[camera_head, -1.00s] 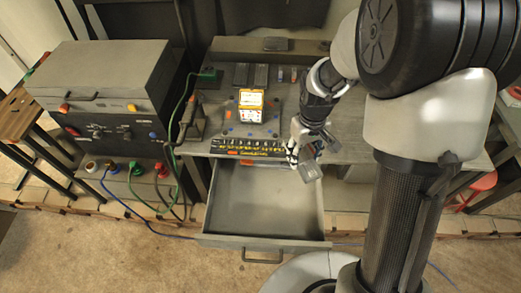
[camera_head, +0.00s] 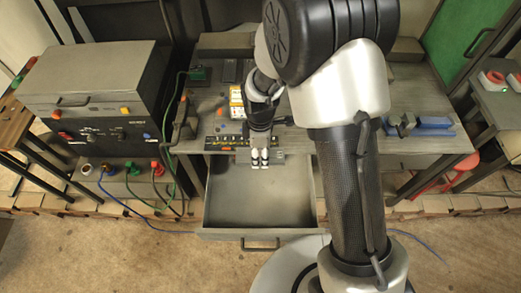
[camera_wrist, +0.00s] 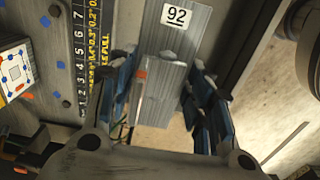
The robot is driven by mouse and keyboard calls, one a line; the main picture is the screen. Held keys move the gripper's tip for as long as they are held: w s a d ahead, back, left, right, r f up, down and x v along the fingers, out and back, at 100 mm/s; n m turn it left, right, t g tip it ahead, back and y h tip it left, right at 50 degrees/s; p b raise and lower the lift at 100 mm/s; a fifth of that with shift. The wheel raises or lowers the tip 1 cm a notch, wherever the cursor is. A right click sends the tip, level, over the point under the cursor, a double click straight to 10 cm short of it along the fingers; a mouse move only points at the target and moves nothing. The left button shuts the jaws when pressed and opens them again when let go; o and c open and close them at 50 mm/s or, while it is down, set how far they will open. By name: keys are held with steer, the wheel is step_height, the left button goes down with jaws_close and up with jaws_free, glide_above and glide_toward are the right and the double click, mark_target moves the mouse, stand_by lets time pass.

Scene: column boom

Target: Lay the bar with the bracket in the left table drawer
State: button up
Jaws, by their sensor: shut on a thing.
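My gripper (camera_head: 259,163) is over the back part of the open table drawer (camera_head: 258,205), just in front of the tabletop edge. It points down and is shut on a grey piece, which I take to be the bar with the bracket (camera_head: 276,159). In the wrist view the ribbed grey bar (camera_wrist: 170,65), with a white "92" label, runs between the blue-padded fingers (camera_wrist: 165,92). I cannot make out the bracket clearly. The visible drawer floor looks bare.
On the tabletop (camera_head: 430,144), a box with orange edges (camera_head: 236,96) and a numbered black-yellow strip (camera_head: 222,142) lie behind the drawer. A blue vise-like tool (camera_head: 432,125) is at the right. A control cabinet (camera_head: 90,80) with cables stands left of the table.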

steer(key=shift+f+b, duration=7.95)
steer(key=shift+f, duration=3.25)
steer(key=o, duration=1.5)
step_height(320, 180, up, 12)
